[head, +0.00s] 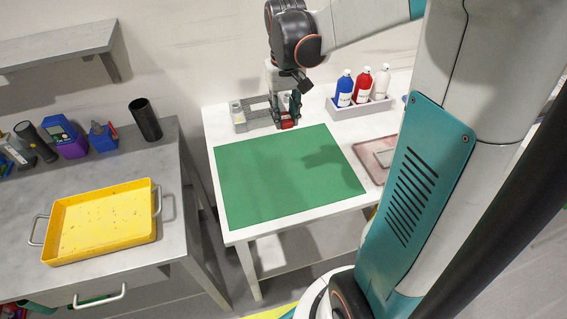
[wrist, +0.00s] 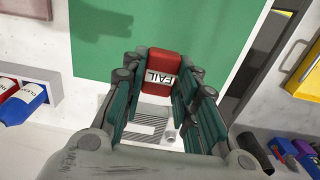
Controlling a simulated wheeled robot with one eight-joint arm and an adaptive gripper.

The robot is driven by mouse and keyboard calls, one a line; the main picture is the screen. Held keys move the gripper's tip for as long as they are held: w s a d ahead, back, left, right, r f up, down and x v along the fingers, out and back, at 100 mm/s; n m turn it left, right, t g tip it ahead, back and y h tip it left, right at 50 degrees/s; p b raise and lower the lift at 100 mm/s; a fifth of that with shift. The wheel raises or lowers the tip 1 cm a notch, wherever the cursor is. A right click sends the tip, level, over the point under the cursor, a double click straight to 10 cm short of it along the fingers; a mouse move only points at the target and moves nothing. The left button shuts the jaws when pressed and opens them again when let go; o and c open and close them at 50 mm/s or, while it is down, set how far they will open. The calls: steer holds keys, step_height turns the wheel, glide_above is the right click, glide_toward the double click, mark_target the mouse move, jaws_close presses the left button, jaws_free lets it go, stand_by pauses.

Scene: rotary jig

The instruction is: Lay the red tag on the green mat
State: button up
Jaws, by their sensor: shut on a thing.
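I cannot tell whether the tag touches anything below.
A grey fixture (head: 240,117) stands behind the mat beside my gripper. A rack (head: 362,108) with blue, red and white bottles is to its right. A pinkish tray (head: 372,160) lies right of the mat. A grey bench at left bears a yellow tray (head: 100,222).

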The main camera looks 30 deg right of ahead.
mark_target(285, 168)
step_height(285, 168, down, 19)
steer(key=b, duration=0.6)
steer(key=shift+f+b, duration=0.2)
steer(key=shift+b, duration=0.2)
steer(key=o, duration=1)
steer(key=shift+c, duration=0.2)
steer(key=shift+r, duration=0.15)
step_height(285, 168, up, 12)
steer(key=p, duration=0.4)
steer(key=shift+p, duration=0.35)
